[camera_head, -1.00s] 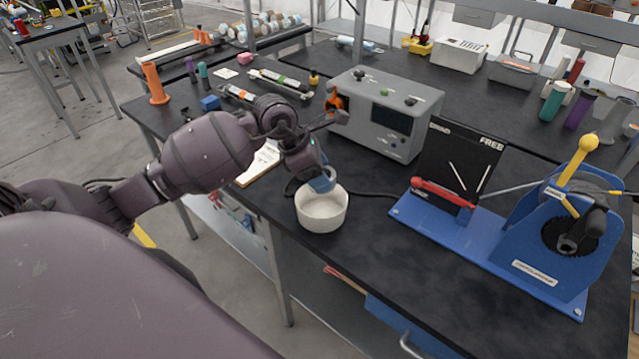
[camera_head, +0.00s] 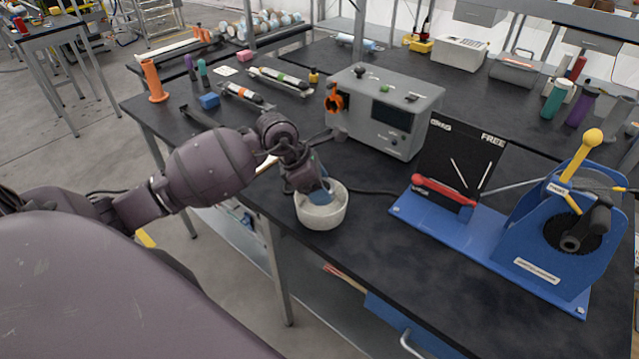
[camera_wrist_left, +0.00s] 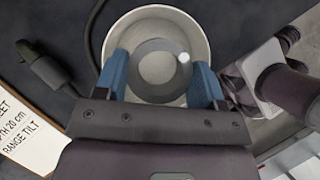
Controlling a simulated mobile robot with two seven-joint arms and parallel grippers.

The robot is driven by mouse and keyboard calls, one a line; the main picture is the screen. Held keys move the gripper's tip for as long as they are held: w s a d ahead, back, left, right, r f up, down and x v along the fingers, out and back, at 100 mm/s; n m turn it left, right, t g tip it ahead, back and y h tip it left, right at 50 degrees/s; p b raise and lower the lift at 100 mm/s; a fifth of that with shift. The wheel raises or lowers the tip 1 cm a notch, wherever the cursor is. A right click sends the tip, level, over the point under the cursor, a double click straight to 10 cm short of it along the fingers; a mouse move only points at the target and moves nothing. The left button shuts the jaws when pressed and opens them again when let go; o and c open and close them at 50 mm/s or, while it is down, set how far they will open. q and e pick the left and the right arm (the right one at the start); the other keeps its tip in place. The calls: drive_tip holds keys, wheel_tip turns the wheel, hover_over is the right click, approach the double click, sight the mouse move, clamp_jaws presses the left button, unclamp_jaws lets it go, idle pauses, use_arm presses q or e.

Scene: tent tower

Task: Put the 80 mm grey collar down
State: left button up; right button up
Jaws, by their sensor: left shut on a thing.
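The grey collar (camera_wrist_left: 140,84) is a dark grey ring in the left wrist view. It sits between the two blue fingers of my left gripper (camera_wrist_left: 160,68), which is shut on it. The collar is over or inside a round white bowl (camera_wrist_left: 196,38), and I cannot tell whether it touches the bottom. In the head view my left gripper (camera_head: 318,190) points down into the mouth of the bowl (camera_head: 320,216), and the collar cannot be made out there. My right gripper is not in view.
The bowl stands near the front edge of the black bench (camera_head: 350,265). A grey instrument box (camera_head: 385,115) stands behind it. A blue-based rig (camera_head: 470,245) stands to the right. A black cable runs behind the bowl. Bare bench lies between bowl and rig.

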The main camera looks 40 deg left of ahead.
use_arm(q)
drive_tip(key=shift+f, duration=0.1)
drive_tip(key=o, duration=0.9)
drive_tip(key=shift+r+p, duration=0.45)
drive_tip(key=shift+r, duration=0.15)
drive_tip(key=v, duration=1.2)
drive_tip(key=shift+r, duration=0.1)
